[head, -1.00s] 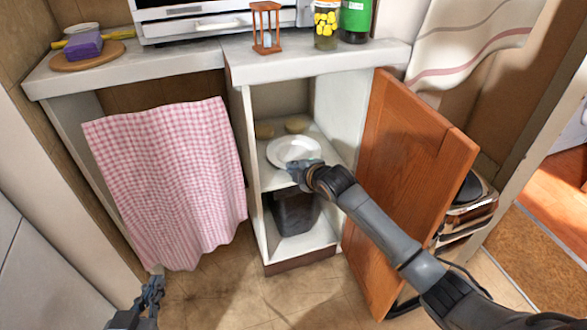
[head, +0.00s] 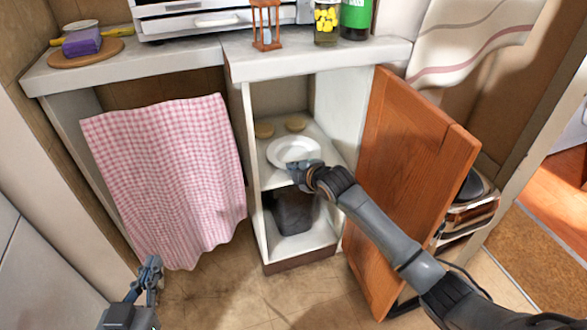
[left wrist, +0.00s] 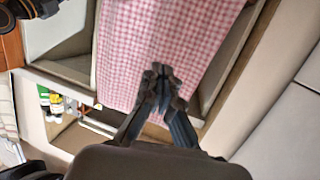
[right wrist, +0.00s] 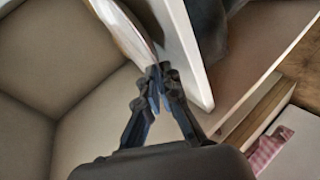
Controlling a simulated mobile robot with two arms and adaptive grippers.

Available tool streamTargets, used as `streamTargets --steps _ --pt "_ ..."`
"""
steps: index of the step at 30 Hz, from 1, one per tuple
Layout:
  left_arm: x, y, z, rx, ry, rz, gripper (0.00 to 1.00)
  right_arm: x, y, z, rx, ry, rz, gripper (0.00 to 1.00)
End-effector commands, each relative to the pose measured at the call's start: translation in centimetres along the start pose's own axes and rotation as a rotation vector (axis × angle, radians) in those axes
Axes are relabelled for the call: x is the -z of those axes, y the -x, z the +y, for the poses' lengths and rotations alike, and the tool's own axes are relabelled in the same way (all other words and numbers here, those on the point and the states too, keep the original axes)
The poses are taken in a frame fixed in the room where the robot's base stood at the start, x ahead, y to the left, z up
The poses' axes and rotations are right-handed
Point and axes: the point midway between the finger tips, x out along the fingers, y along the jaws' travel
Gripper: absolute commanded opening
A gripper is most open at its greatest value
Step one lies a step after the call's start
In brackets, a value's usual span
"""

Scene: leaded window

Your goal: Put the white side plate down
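The white side plate (head: 290,145) is over the middle shelf (head: 268,177) inside the open cabinet. My right gripper (head: 299,166) is shut on its near rim. In the right wrist view the plate (right wrist: 118,28) appears nearly edge-on, with its rim between the fingertips (right wrist: 157,78). A narrow dark gap shows between the plate and the pale shelf board (right wrist: 188,60); I cannot tell whether they touch farther in. My left gripper (head: 152,270) is empty, low at the left, away from the plate. Its fingertips (left wrist: 161,72) meet in the left wrist view.
A dark bin (head: 293,212) stands in the compartment below. A pink checked cloth (head: 170,175) hangs at the left. The countertop (head: 320,62) is above.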

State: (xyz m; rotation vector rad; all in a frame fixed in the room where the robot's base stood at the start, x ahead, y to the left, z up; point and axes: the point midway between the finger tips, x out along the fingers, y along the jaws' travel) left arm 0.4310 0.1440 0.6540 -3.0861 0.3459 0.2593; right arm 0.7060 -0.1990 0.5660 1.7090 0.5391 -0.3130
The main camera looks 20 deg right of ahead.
Motion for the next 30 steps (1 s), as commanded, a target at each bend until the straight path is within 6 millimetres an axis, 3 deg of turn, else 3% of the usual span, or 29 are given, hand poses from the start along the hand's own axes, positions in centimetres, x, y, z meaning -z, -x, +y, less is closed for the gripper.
streamTargets --steps 17,18,21,30 --pt "1.0 -0.1 0.1 -0.003 0.001 0.059 0.00 -0.2 -0.4 -0.6 -0.002 0.001 0.000 0.00" --pt "1.2 -0.1 0.2 -0.003 0.001 0.064 0.00 -0.2 -0.4 -0.6 -0.002 0.001 0.000 0.11" --pt "1.2 -0.1 0.2 -0.005 0.002 0.066 0.00 -0.2 -0.4 -0.6 -0.001 0.001 0.000 0.32" --pt "1.2 -0.2 0.2 -0.005 0.001 0.063 0.00 -0.2 -0.4 -0.9 0.005 0.000 -0.002 0.32"
